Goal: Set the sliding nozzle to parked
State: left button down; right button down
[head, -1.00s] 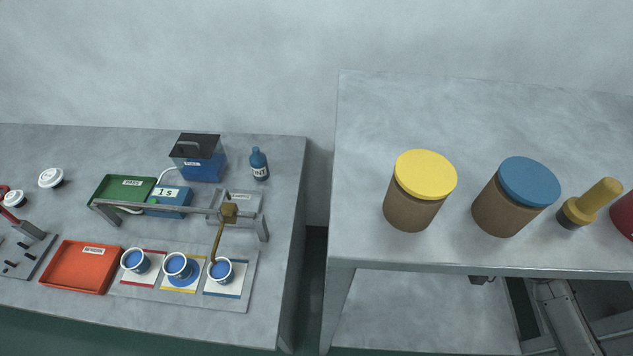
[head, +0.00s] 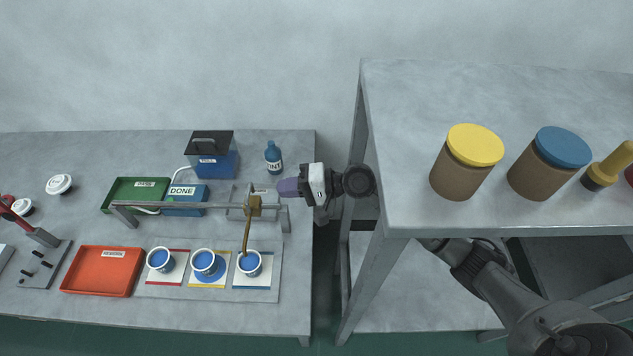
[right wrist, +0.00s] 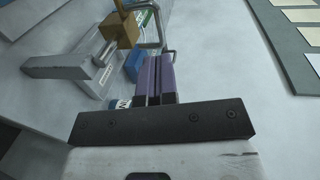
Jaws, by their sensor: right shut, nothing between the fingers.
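The sliding nozzle is a brass block (head: 254,206) on a grey rail (head: 180,205), near the rail's right end. Its thin brass spout slants down to the rightmost blue-filled cup (head: 249,263). My right gripper (head: 284,188) has purple fingers, shut and empty, just right of the block and apart from it in the head view. The right wrist view shows the shut fingers (right wrist: 154,75) pointing past the brass block (right wrist: 118,30), which is up and to their left. A grey plate with a small, unreadable label lies behind the block. My left gripper is not in view.
A blue box (head: 184,196) reading DONE, a green tray (head: 128,188) and a blue tank (head: 216,165) stand behind the rail. A blue bottle (head: 273,157) is close behind my right gripper. A red tray (head: 103,270) lies front left. A higher table (head: 400,120) is on the right.

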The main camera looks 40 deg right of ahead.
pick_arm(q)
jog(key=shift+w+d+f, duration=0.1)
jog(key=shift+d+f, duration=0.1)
pick_arm(e)
jog(key=shift+x, duration=3.2)
